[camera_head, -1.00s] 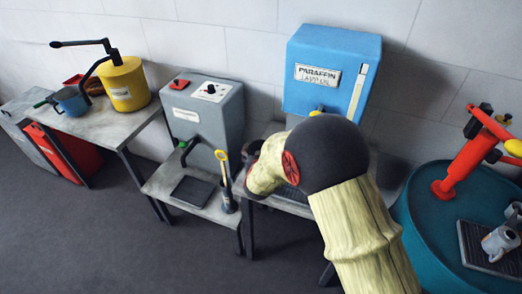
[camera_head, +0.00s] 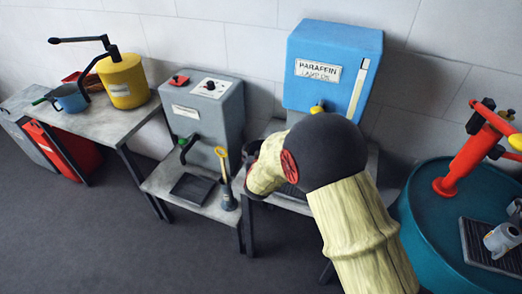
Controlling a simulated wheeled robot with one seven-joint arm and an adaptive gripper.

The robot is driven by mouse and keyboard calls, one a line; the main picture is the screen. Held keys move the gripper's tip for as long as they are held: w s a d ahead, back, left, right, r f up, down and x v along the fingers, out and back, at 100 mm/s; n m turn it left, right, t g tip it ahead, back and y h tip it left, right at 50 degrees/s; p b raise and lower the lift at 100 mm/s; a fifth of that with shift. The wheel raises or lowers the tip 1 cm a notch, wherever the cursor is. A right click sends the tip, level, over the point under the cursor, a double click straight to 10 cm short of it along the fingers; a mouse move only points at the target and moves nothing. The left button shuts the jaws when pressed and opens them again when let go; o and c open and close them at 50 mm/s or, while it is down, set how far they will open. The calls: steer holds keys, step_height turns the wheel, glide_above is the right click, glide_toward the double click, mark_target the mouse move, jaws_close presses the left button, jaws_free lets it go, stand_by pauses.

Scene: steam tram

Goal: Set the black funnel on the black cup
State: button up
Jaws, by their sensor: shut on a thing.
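My gripper (camera_head: 252,152) shows only as a small dark shape past my pale yellow wrist, in front of the blue paraffin dispenser (camera_head: 335,75). My arm hides most of it. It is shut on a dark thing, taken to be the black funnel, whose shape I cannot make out. I cannot pick out the black cup for sure. The area below the dispenser's yellow tap is largely covered by my arm.
A grey machine (camera_head: 203,108) and a yellow-handled tool (camera_head: 224,180) stand left of my gripper. A teal drum (camera_head: 425,225) with a red pump (camera_head: 468,160) stands right. The floor is clear at front left.

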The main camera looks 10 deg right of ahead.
steer(key=shift+f+b, duration=0.85)
steer(key=shift+f, duration=0.3)
stand_by(0.4)
steer(key=o, duration=1.3)
steer(key=shift+o, duration=0.2)
steer(key=shift+s, duration=0.1)
steer(key=shift+w+r+p+v, duration=0.15)
steer(key=shift+p+v, duration=0.35)
steer(key=shift+v, duration=0.4)
steer(key=shift+r+p+v, duration=0.2)
steer(key=shift+p+v, duration=0.35)
steer(key=shift+v, duration=0.3)
steer(key=shift+w+r+p+v, duration=0.15)
steer(key=shift+p+v, duration=0.35)
steer(key=shift+v, duration=0.4)
steer(key=shift+s, duration=0.1)
